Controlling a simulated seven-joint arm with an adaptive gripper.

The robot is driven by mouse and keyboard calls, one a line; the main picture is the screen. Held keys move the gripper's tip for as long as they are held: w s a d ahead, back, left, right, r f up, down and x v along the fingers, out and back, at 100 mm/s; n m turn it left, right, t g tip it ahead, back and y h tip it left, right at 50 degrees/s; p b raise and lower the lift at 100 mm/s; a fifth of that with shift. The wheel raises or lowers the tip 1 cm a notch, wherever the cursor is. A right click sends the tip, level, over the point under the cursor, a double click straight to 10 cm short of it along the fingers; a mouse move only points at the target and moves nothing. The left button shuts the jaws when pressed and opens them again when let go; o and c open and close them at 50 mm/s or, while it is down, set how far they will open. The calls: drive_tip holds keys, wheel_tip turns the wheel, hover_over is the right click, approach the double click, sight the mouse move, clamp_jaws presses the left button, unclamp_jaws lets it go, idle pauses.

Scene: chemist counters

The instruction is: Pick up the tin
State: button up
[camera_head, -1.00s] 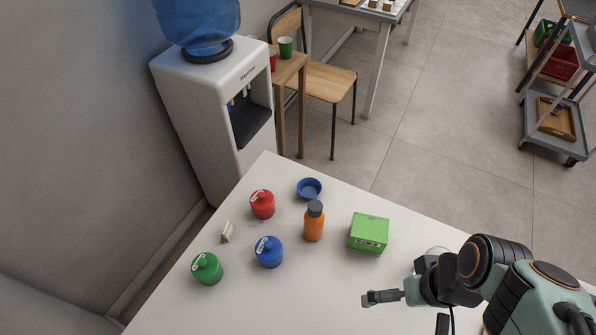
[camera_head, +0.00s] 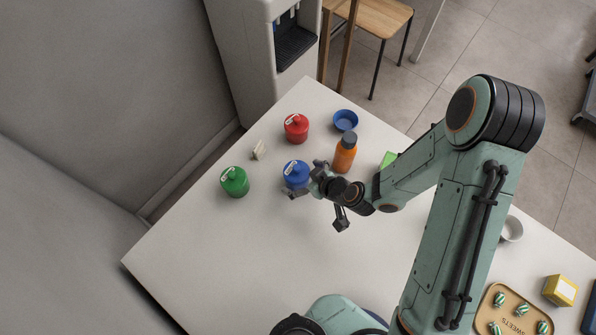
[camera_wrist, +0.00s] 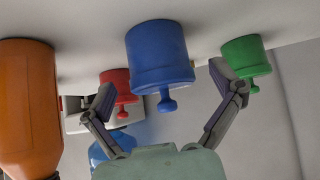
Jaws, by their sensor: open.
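Three lidded tins with knobs and white tags stand upright on the white counter: a red tin (camera_head: 296,127), a blue tin (camera_head: 295,173) and a green tin (camera_head: 234,181). My gripper (camera_head: 304,180) is open beside the blue tin, with a finger toward either side of it. In the wrist view, which looks upside down, the blue tin (camera_wrist: 160,52) shows between the two spread fingers (camera_wrist: 163,84). I cannot tell whether a finger touches it. The red tin (camera_wrist: 117,85) and green tin (camera_wrist: 245,62) show behind the fingers.
An orange bottle (camera_head: 345,153) stands close right of my gripper. A green box (camera_head: 388,159) is mostly hidden behind my arm. The counter's (camera_head: 225,255) front left is clear.

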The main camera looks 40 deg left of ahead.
drive_tip(key=shift+x, duration=1.2)
drive_tip(key=c, duration=1.3)
